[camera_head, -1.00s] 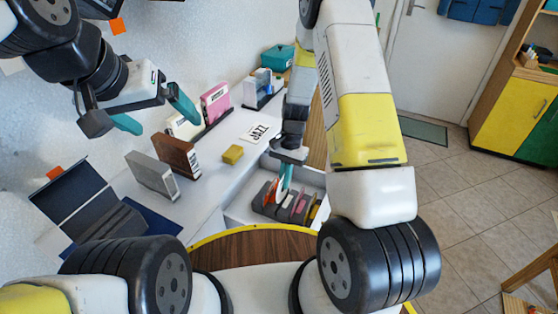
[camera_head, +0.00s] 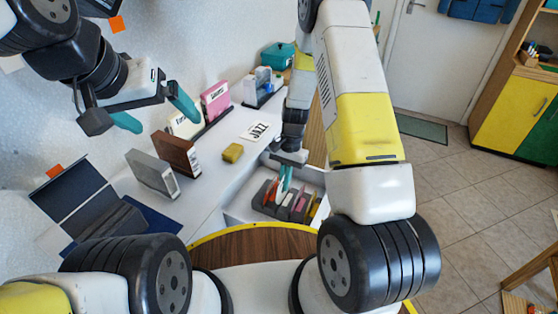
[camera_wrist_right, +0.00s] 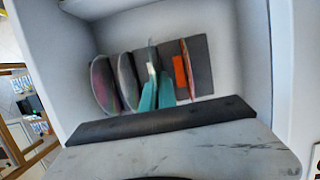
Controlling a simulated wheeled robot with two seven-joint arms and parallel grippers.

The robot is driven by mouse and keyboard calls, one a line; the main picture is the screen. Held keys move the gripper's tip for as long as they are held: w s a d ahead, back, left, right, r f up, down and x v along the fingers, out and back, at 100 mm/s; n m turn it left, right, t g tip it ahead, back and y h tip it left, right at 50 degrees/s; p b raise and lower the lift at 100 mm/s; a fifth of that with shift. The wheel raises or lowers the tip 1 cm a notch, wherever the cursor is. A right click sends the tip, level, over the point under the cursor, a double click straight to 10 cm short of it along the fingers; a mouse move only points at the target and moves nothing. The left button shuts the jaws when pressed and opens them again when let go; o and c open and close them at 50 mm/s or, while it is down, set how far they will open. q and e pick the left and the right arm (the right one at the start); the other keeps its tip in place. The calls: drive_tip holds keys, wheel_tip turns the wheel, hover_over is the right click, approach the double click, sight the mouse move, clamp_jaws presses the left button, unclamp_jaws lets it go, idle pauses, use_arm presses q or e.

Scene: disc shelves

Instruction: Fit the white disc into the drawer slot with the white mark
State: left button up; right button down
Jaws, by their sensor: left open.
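The white disc (camera_wrist_right: 152,58) stands nearly edge-on among the other discs in the drawer's dark rack (camera_wrist_right: 203,62) in the right wrist view. The teal fingers of my right gripper (camera_wrist_right: 160,80) reach into the drawer (camera_head: 240,208) and are close together at its near edge, seemingly shut on it. In the head view my right gripper (camera_head: 285,178) points down over the rack, and its fingers partly hide the disc. The white mark cannot be made out, so I cannot tell which slot the disc is in. My left gripper (camera_head: 155,108) is open and empty above the counter.
Two greyish discs (camera_wrist_right: 115,82) stand left of the white disc, and a red disc (camera_wrist_right: 188,68) stands right. On the counter are a yellow block (camera_head: 232,152), a JAZZ card (camera_head: 258,131), upright cases (camera_head: 178,154) and an open dark box (camera_head: 70,195).

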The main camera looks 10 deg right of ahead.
sight(283, 200)
drive_tip(key=shift+f, duration=2.2)
drive_tip(key=c, duration=1.6)
unclamp_jaws()
drive_tip(key=shift+v, duration=3.9)
drive_tip(key=shift+w, duration=0.1)
